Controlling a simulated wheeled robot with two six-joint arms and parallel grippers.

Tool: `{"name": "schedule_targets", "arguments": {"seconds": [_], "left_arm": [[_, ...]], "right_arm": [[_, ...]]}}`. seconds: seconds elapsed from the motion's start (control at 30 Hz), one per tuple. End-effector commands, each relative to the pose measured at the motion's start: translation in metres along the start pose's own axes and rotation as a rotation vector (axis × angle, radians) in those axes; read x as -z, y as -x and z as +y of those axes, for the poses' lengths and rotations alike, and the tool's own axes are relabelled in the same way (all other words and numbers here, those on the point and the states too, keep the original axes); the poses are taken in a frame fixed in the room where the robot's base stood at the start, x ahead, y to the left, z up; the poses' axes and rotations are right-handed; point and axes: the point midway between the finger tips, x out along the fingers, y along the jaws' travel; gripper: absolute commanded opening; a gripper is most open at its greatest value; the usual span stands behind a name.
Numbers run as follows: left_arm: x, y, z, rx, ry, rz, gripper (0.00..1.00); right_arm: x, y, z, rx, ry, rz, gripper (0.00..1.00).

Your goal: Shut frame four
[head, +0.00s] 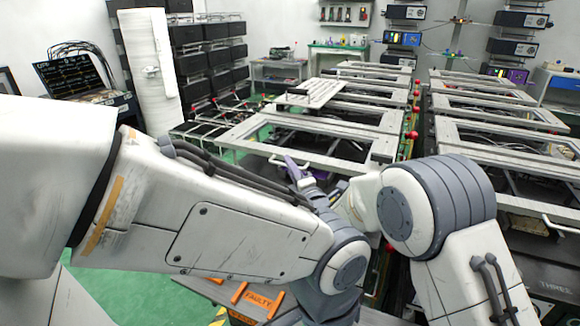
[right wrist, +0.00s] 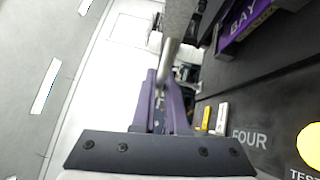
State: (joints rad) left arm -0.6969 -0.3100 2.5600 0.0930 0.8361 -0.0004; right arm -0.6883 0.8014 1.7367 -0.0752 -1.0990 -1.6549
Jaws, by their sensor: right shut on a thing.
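My right gripper (head: 297,172) is at the near edge of a grey metal frame (head: 340,160) in the left row of the head view. In the right wrist view its purple fingers (right wrist: 170,108) are shut on a silver bar handle (right wrist: 168,62). Beside them is a dark panel lettered FOUR (right wrist: 249,138). The frame's near edge is partly hidden behind my arms, so I cannot tell how far it stands open. My left gripper is not in view; its arm crosses the lower left of the head view.
More frames (head: 495,135) stand in a right-hand row, with a panel lettered THREE at the lower right. Red knobs (head: 412,135) line the gap between rows. A sign lettered FAULTY (head: 258,298) is at the bottom. Green floor shows at the left.

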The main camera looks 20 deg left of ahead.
Motion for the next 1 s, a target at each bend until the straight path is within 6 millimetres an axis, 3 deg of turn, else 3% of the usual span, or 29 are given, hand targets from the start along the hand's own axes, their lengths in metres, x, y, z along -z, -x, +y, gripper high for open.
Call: {"name": "schedule_targets", "arguments": {"seconds": [0.67,0.9,1.0], "left_arm": [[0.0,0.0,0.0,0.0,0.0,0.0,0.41],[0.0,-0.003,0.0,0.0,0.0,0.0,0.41],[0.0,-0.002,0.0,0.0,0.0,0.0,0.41]], "right_arm": [[0.0,0.0,-0.001,0.002,0.0,0.0,0.0],[-0.003,-0.003,0.019,-0.001,0.001,0.0,0.0],[-0.003,-0.003,0.019,0.001,0.001,0.0,0.0]]}}
